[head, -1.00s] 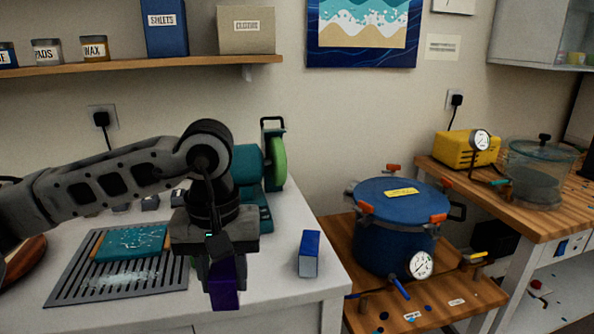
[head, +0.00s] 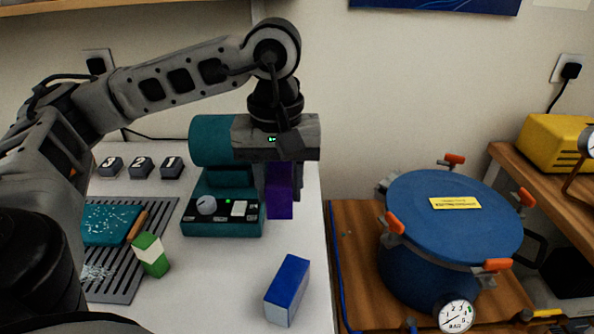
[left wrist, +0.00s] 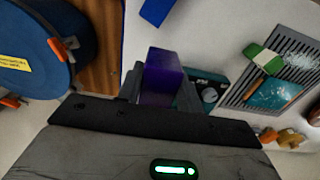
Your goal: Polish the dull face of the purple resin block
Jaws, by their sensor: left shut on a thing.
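My left gripper (head: 279,178) is shut on the purple block (head: 279,197) and holds it upright, pointing down, at the right end of the teal polishing machine (head: 212,142). The machine's green wheel is hidden behind the gripper and block, so I cannot tell whether the block touches it. In the left wrist view the purple block (left wrist: 163,77) sits between the fingers. My right gripper is not in view.
A blue-and-white block (head: 288,289) lies at the front right of the bench. A green-and-white block (head: 151,254) rests by the slotted grate (head: 160,210), which holds a teal slab (head: 108,223). A blue pressure pot (head: 452,232) stands at right.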

